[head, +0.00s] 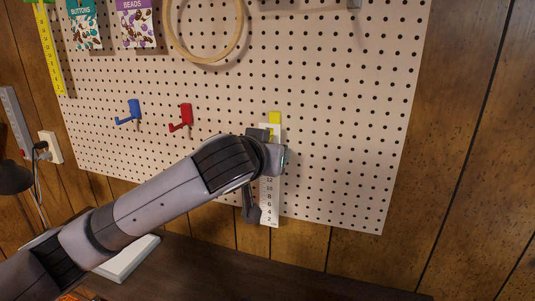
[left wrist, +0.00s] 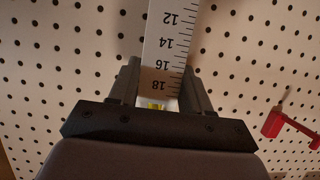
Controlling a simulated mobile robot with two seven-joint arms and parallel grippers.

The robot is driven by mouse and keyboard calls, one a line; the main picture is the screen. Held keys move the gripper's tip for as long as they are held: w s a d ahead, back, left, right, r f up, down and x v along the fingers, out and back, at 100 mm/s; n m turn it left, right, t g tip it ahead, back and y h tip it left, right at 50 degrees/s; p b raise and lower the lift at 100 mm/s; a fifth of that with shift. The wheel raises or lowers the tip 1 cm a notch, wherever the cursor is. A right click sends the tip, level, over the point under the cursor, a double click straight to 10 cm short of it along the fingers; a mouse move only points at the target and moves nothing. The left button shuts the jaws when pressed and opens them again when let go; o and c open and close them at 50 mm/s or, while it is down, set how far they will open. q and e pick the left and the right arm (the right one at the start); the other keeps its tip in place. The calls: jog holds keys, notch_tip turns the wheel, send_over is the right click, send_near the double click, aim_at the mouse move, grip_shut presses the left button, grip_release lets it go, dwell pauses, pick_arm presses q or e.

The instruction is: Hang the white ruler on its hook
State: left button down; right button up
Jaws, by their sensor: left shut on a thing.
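The white ruler (head: 268,205) hangs upright in front of the lower right part of the pegboard, its numbered end down. My left gripper (head: 268,139) is shut on it near its top. In the left wrist view the ruler (left wrist: 170,40) runs between the two fingers of the gripper (left wrist: 164,82). A yellow hook (head: 275,117) shows on the board just above and behind the ruler's top. Whether the ruler's hole is on the hook is hidden. My right gripper is not in view.
A blue hook (head: 130,112) and a red hook (head: 181,118) are on the pegboard (head: 340,120) to the left. A wooden hoop (head: 240,40), two packets and a yellow tape hang higher up. A dark tabletop (head: 220,270) lies below. The board right of the ruler is clear.

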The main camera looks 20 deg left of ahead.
pick_arm(q)
jog(key=shift+w+f+b, duration=0.1)
jog(key=shift+f+b, duration=0.35)
jog(key=shift+f, duration=0.35)
dwell(0.6)
jog(key=shift+c, duration=2.1)
grip_release()
jog(key=b+v, duration=0.1)
jog(key=v, duration=0.6)
